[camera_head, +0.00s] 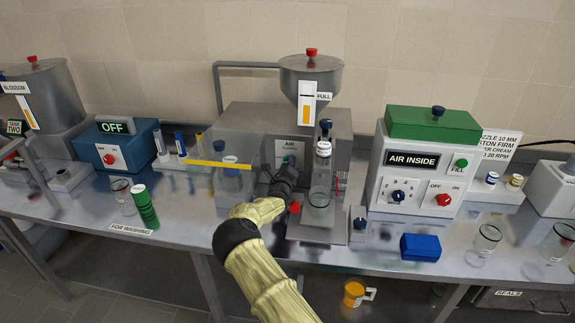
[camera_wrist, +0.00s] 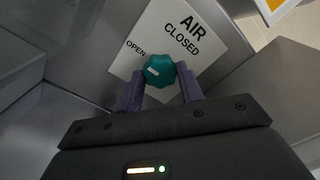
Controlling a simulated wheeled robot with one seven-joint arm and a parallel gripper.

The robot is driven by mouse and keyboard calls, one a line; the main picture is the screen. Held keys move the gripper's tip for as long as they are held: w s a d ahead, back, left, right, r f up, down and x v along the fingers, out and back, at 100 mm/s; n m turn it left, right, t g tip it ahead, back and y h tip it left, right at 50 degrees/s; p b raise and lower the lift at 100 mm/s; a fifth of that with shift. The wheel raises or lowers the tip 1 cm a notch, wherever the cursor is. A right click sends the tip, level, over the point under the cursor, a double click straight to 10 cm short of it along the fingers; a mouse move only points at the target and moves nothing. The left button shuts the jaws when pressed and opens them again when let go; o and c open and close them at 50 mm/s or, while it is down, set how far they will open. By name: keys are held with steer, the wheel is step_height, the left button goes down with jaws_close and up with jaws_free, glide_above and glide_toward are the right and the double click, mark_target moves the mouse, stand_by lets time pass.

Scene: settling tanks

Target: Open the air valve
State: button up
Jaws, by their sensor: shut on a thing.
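The air valve is a teal lobed knob (camera_wrist: 158,70) on the front of the grey filling machine (camera_head: 250,118). A white plate (camera_wrist: 183,35) behind it reads AIR, with CLOSED to the upper right and OPEN to the upper left in the wrist view. A small pale mark shows on the left part of the knob; I cannot tell which word it points to. My gripper (camera_head: 284,176) is shut on the knob, one finger on each side. In the head view, the gripper partly hides the valve.
A clear guard with a yellow edge (camera_head: 219,164) stands left of my gripper. A glass beaker (camera_head: 319,208) stands under the nozzle, close on the right. The AIR INSIDE box (camera_head: 412,163) and a blue block (camera_head: 420,247) are farther right.

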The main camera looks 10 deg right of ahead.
stand_by(0.4)
steer(key=o, duration=1)
steer(key=shift+s, duration=0.15)
steer(key=b+v, duration=0.2)
steer(key=v, duration=1.5)
steer(key=shift+a, duration=0.15)
